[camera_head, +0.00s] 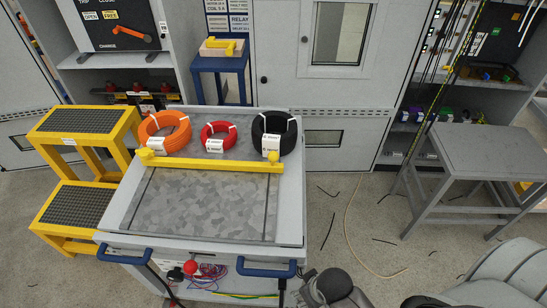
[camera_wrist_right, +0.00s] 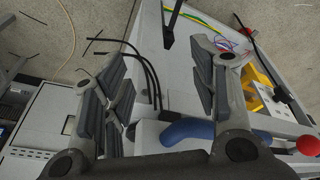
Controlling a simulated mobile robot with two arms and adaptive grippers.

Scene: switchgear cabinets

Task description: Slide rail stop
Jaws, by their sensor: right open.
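The yellow rail stop (camera_head: 210,164) is a straight bar lying across the grey top of the cart (camera_head: 200,205). Its left end has a yellow knob (camera_head: 146,153), and its right end has a raised yellow part (camera_head: 273,155). The bar crosses two dark lines running from front to back. My right gripper (camera_head: 325,288) is low at the cart's front right corner, below and apart from the bar. In the right wrist view its fingers (camera_wrist_right: 160,62) are open with nothing gripped. A blue handle (camera_wrist_right: 190,130) shows close to them. My left gripper is not in view.
Orange (camera_head: 165,132), red (camera_head: 218,135) and black (camera_head: 274,135) cable coils lie behind the bar. Blue handles (camera_head: 267,270) and a red knob (camera_head: 190,267) are on the cart's front. Yellow steps (camera_head: 75,195) stand left; a grey table (camera_head: 480,150) stands right.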

